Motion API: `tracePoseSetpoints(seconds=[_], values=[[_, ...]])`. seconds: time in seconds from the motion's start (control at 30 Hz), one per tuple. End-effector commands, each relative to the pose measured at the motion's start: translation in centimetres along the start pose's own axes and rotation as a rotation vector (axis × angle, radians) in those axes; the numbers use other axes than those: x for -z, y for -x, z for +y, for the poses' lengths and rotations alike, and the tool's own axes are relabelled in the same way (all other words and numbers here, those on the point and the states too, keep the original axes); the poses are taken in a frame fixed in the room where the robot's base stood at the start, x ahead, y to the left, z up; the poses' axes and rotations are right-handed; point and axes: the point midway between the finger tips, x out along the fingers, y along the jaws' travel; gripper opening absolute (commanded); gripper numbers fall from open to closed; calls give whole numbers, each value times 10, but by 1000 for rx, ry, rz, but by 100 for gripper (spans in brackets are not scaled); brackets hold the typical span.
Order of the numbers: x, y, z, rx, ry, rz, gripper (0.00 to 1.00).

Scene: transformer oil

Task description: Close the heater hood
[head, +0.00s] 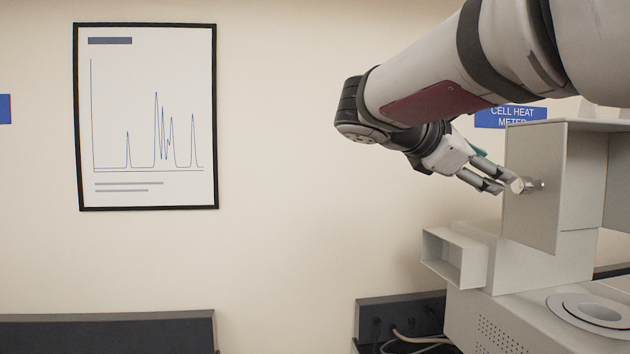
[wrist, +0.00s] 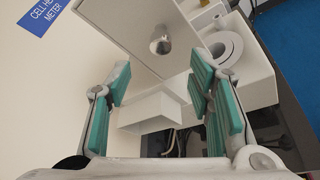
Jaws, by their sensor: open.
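The heater hood (head: 533,188) is a pale grey box-like cover, raised at the right of the head view, with the round well (head: 598,312) uncovered below and in front of it. A metal knob (head: 524,185) sticks out of its flat face and also shows in the wrist view (wrist: 160,45). My gripper (head: 500,186) is open, its fingertips at the knob in the head view. In the wrist view, the teal-padded fingers of my gripper (wrist: 161,75) are spread wide, with the knob lying beyond and between their tips. Contact with the knob cannot be told.
The grey heater body (head: 520,325) fills the lower right, with an open box-shaped part (head: 456,258) on its left. A dark socket strip (head: 400,315) with cables is behind it. A framed chart (head: 146,117) hangs on the wall.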

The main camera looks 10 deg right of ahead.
Motion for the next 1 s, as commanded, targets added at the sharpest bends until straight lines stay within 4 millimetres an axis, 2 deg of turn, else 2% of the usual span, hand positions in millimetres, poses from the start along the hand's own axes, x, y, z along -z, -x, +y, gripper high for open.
tracePoseSetpoints(seconds=[0.4, 0.6, 0.8, 1.0], values=[[-1, -80, -2, 5, 0, 0, 48], [-1, -109, -2, 3, -1, 1, 48], [0, -121, -1, 2, -2, 3, 48], [1, -123, -1, 0, -2, 3, 48]])
